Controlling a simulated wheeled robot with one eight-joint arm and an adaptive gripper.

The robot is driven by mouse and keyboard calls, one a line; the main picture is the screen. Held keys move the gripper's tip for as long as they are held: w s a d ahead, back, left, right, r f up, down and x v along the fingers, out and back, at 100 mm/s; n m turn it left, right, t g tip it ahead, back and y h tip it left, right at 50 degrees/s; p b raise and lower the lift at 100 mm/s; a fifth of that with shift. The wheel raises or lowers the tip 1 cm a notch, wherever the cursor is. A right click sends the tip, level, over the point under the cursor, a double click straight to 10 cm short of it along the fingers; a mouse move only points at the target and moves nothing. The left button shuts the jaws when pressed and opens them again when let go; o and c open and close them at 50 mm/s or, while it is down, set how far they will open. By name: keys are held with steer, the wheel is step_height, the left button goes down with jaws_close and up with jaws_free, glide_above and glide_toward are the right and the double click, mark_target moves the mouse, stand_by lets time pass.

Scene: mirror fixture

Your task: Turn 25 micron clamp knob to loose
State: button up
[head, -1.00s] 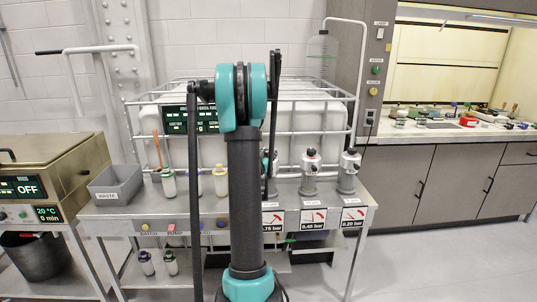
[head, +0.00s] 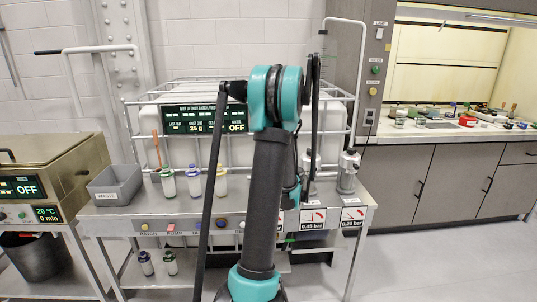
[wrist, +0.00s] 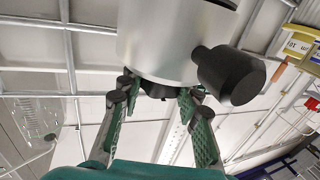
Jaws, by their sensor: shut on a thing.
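In the wrist view my gripper (wrist: 155,98) has its green-padded fingers on either side of a small dark knob (wrist: 155,89) at the end of a silver cylindrical housing (wrist: 160,48). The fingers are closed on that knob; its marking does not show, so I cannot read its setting. A larger black cylinder (wrist: 231,75) sticks out of the housing's side, beside the right finger and apart from it. In the head view my arm hides the gripper and part of the row of grey housings, of which the rightmost (head: 347,175) shows clearly.
The steel bench (head: 130,211) carries a grey waste bin (head: 115,185) and several small bottles (head: 195,180). A caged white tank (head: 335,120) with a dark display (head: 205,118) stands behind. Pressure labels (head: 313,219) line the bench front. Open floor lies at right.

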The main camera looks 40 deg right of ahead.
stand_by(0.5)
steer(key=o, duration=1.2)
steer(key=v, duration=1.2)
steer(key=shift+d+f, duration=0.1)
